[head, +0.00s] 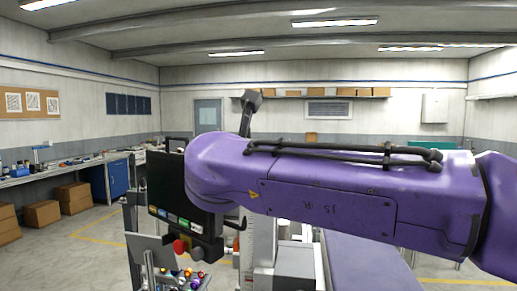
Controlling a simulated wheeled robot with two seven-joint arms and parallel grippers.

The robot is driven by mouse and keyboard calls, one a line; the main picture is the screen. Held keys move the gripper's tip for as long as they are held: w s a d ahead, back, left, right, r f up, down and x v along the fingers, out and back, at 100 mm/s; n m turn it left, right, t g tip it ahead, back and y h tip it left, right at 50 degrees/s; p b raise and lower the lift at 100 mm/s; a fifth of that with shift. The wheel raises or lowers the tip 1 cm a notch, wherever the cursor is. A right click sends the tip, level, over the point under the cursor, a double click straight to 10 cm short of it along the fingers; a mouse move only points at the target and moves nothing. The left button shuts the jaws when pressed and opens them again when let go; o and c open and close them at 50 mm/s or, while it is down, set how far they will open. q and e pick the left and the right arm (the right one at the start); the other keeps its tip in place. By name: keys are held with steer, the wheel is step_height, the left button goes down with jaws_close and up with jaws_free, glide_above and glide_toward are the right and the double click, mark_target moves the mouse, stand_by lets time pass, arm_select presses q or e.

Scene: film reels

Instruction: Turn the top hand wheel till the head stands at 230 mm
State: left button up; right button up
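A large purple arm (330,190) comes in from the right and covers the middle of the head view. Neither of my grippers shows. Behind and below the arm stands a light grey machine (262,250), only partly visible. A black control panel (166,185) with colored labels and a red button (180,246) stands left of the machine.
Small colored items (187,278) sit at the lower left, beside a tilted grey plate (150,248). A workbench (60,170) runs along the left wall, with cardboard boxes (42,213) on the floor. Open floor with yellow lines lies between these boxes and the panel.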

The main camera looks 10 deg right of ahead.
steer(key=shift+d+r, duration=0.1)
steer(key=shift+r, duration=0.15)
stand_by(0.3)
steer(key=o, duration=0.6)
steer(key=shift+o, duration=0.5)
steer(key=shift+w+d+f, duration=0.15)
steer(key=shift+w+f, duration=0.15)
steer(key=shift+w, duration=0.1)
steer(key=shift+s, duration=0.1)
